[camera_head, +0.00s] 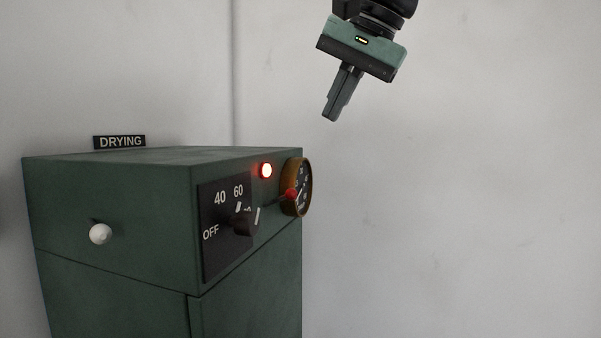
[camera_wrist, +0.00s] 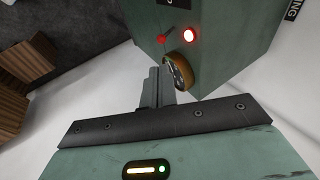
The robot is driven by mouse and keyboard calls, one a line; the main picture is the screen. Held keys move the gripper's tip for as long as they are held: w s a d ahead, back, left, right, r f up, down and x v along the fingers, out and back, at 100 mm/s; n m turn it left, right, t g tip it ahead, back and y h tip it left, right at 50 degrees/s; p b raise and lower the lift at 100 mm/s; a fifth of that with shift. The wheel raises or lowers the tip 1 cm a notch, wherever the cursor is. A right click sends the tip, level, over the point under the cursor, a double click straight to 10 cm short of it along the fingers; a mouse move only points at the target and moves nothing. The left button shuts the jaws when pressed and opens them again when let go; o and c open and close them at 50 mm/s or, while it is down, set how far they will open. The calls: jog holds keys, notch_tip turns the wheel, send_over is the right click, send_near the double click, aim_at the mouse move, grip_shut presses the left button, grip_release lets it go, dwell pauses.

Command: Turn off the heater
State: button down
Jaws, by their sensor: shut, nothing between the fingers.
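The heater is a dark green cabinet (camera_head: 120,195) at the left in the head view; its body also shows at the top of the wrist view (camera_wrist: 230,50). On its front is a black dial plate marked OFF, 40 and 60, with a dark knob (camera_head: 243,226) whose white mark is near or past 60; the numbers behind it are partly hidden. A red lamp (camera_head: 266,170) is lit above, and it glows in the wrist view (camera_wrist: 188,34). A red-tipped lever (camera_head: 291,194) sits beside the lamp. My gripper (camera_head: 331,117) is shut and empty, up and right of the cabinet, touching nothing.
A round brass-rimmed gauge (camera_head: 303,187) sits at the front's right end. A white ball knob (camera_head: 100,234) sticks out of the side. A DRYING sign (camera_head: 119,142) stands on top. Wooden boxes (camera_wrist: 20,60) lie left in the wrist view. Space right of the cabinet is clear.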

aim_at(296, 193)
dwell(0.4)
jog(key=p+x, duration=0.2)
jog(key=x, duration=1.1)
jog(key=shift+w+a+f+p, duration=0.25)
jog(key=shift+p, duration=0.1)
jog(key=shift+f, duration=0.1)
jog(key=shift+d+f+y+b, duration=0.2)
jog(key=shift+y+b, duration=0.2)
jog(key=shift+b, duration=0.6)
jog(key=shift+s+f+b, duration=0.1)
jog(key=shift+b, duration=0.3)
jog(key=shift+s+d+f+m+t+y+b, duration=0.2)
jog(key=shift+f+t+y+b, duration=0.7)
jog(key=shift+b, duration=2.75)
jog(key=shift+d+f+m+t+y+b, duration=0.3)
jog(key=shift+y+b, duration=1.15)
jog(key=shift+b, duration=2.25)
jog(key=shift+s+d+f+m+t+y+b, duration=0.1)
jog(key=shift+d+f+t+y+b, duration=0.5)
jog(key=shift+b, duration=3.05)
